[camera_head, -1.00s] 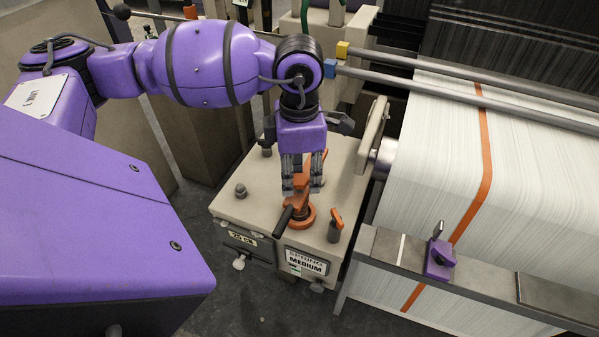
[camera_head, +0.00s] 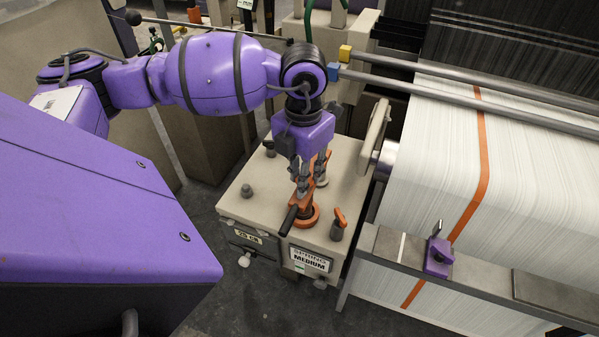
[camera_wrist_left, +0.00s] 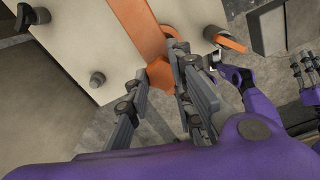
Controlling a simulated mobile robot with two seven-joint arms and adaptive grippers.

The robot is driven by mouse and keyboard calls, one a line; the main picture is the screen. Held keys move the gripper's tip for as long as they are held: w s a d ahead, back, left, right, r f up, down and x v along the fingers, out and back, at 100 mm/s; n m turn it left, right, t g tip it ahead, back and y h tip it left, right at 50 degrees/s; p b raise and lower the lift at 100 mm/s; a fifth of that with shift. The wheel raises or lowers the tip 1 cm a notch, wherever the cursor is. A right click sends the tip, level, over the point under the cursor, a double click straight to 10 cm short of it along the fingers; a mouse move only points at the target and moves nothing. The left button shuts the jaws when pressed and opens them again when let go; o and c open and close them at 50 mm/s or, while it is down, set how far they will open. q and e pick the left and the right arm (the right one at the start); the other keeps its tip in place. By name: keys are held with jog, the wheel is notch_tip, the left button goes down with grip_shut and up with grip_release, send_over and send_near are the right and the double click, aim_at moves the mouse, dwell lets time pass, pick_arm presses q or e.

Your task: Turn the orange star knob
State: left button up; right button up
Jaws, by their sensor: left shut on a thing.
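The orange star knob (camera_wrist_left: 161,76) shows in the left wrist view between the fingers of my left gripper (camera_wrist_left: 158,78). An orange bar (camera_wrist_left: 138,22) runs up from beside it. In the head view my left gripper (camera_head: 310,182) points down over the beige machine box, its fingers close together and shut on the knob, which they largely hide there.
The beige box (camera_head: 262,200) carries grey knobs and a small orange handle (camera_head: 339,218) at the right. White warp sheet (camera_head: 430,165) and metal rails (camera_head: 460,94) lie to the right. A purple clamp (camera_head: 438,258) sits on the front rail. Floor shows in front.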

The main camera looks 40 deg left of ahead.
pick_arm(q)
jog(key=o, duration=0.9)
jog(key=shift+d+n, duration=0.1)
jog(key=shift+n, duration=0.2)
jog(key=shift+c, duration=0.2)
jog(key=shift+o, duration=1.3)
pick_arm(e)
jog(key=shift+w+r, duration=0.1)
jog(key=shift+r, duration=0.05)
pick_arm(q)
jog(key=shift+r, duration=0.1)
jog(key=shift+r+p, duration=1.1)
jog(key=shift+r, duration=1.9)
jog(key=shift+f, duration=0.1)
pick_arm(e)
jog(key=shift+t, duration=0.6)
jog(key=w+r, duration=0.1)
jog(key=r, duration=0.1)
jog(key=w+r, duration=0.2)
jog(key=shift+w+r, duration=0.15)
pick_arm(q)
notch_tip(320, 180, up, 12)
